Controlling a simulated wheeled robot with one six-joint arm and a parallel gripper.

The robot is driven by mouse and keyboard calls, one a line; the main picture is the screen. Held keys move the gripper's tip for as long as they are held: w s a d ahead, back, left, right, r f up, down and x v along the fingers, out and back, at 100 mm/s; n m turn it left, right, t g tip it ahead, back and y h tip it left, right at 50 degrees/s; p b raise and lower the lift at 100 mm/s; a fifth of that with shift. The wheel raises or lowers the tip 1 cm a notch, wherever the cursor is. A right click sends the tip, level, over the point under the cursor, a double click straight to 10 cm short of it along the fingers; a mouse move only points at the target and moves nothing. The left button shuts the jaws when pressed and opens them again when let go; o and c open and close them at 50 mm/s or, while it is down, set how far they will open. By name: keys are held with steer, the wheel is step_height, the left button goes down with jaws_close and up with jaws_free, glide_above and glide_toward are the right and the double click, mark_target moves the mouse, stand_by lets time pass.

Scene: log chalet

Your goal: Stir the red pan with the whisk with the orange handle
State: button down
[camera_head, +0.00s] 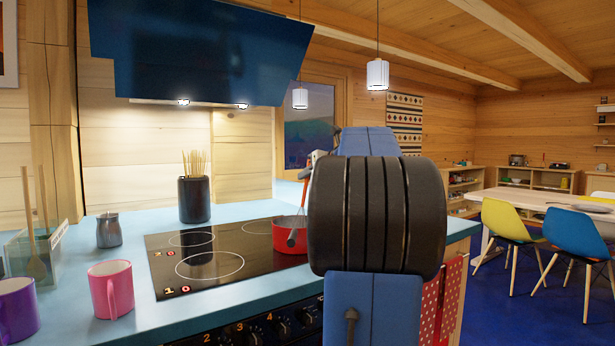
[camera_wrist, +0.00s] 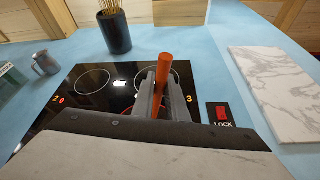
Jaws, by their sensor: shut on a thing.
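The red pan (camera_head: 289,242) stands on the black hob at its right side in the head view, partly hidden behind my arm. In the wrist view only a sliver of red shows behind my fingers. The whisk's orange handle (camera_wrist: 164,68) stands up between the fingers of my gripper (camera_wrist: 161,92), which is shut on it. In the head view a grey part of the whisk (camera_head: 293,237) shows at the pan, its lower end over or inside the rim; I cannot tell whether it touches the bottom. My arm hides most of the gripper there.
The black hob (camera_head: 205,266) lies in a blue counter. A dark pot of sticks (camera_head: 194,199), a metal jug (camera_head: 109,230), a pink mug (camera_head: 111,289) and a purple mug (camera_head: 17,311) stand to the left. A marble board (camera_wrist: 280,88) lies right of the hob.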

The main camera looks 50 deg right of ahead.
steer(key=shift+s, duration=0.2)
steer(key=shift+r, duration=5)
steer(key=shift+r, duration=2.5)
steer(key=shift+a, duration=0.1)
